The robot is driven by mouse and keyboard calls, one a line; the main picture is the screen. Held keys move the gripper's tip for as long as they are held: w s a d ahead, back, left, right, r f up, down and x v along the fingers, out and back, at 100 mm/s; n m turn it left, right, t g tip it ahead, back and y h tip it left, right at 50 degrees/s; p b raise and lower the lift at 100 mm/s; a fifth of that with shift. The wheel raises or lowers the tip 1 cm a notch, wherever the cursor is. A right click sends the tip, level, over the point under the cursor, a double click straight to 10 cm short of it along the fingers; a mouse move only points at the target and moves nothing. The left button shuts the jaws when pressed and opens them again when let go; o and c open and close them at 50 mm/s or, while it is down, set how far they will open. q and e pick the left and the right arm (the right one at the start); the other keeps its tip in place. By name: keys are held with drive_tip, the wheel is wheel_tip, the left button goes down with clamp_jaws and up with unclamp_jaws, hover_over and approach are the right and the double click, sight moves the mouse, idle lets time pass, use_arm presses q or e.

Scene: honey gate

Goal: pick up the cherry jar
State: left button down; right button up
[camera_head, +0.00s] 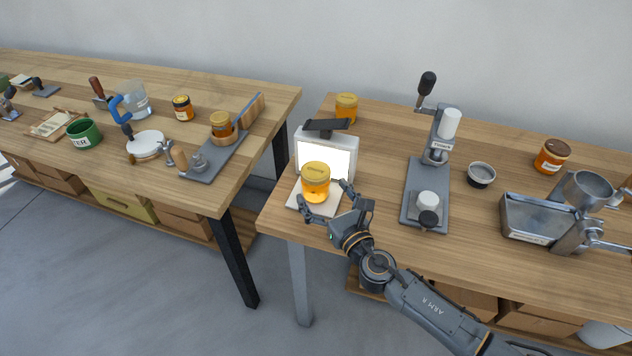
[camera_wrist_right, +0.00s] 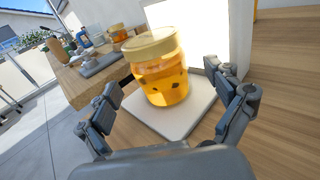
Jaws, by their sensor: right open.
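A golden jar (camera_head: 316,182) with a yellow lid stands upright on the white base (camera_head: 297,203) of a lit panel. In the wrist view the same jar (camera_wrist_right: 164,72) shows dark specks in its amber contents; I cannot read a name on it. My right gripper (camera_head: 326,200) is open at the jar's front, its fingers apart on either side. In the wrist view the right gripper (camera_wrist_right: 172,108) has an empty gap with the jar just beyond. An orange jar with a brown lid (camera_head: 553,156) stands far right; its label is unreadable. My left gripper is out of view.
The lit panel (camera_head: 338,160) stands right behind the jar, with another yellow-lidded jar (camera_head: 346,107) behind it. A grey press stand (camera_head: 412,190) is to the right, then a metal tray (camera_head: 535,215). A gap separates the left table (camera_head: 228,92).

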sight(322, 193)
drive_tip(key=x, duration=0.3)
drive_tip(key=shift+f, duration=0.1)
drive_tip(key=shift+w+a, duration=0.15)
drive_tip(key=shift+w, duration=0.15)
drive_tip(key=c, duration=1.5)
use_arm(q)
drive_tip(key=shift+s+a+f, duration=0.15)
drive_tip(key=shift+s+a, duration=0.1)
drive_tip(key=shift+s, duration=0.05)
use_arm(e)
drive_tip(key=shift+c, duration=0.7)
drive_tip(key=shift+r, duration=0.25)
